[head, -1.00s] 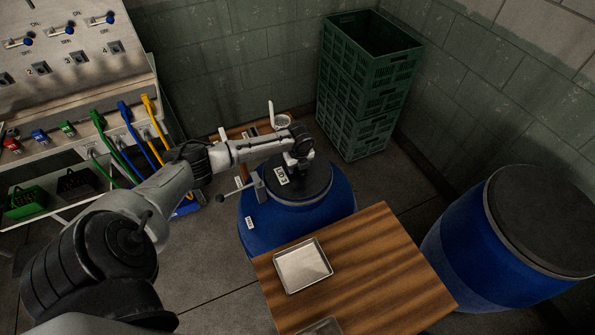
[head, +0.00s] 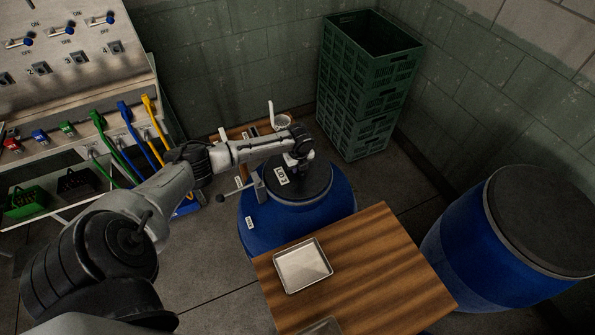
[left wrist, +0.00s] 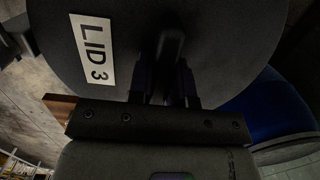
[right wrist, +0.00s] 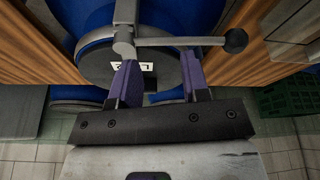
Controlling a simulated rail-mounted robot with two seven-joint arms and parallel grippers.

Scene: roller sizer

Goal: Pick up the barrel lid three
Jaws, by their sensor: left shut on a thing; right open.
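Barrel lid three (head: 316,180) is a dark round disc with a white "LID 3" label, at the top of the blue barrel (head: 285,232) in the head view. I cannot tell whether it touches the barrel. My left gripper (head: 297,160) is over the lid, shut on its raised black handle. The left wrist view shows the lid (left wrist: 235,40), its label and the fingers (left wrist: 165,80) at the handle. My right gripper (right wrist: 158,80) shows only in its wrist view, open, its purple fingers apart below a metal lever; a dark labelled lid (right wrist: 95,68) lies beyond.
A wooden table (head: 385,265) with a metal tray (head: 303,266) stands in front of the barrel. Stacked green crates (head: 365,90) stand behind it. Another lidded blue barrel (head: 465,250) is at right. A black-knobbed lever (head: 222,198) sits beside the barrel.

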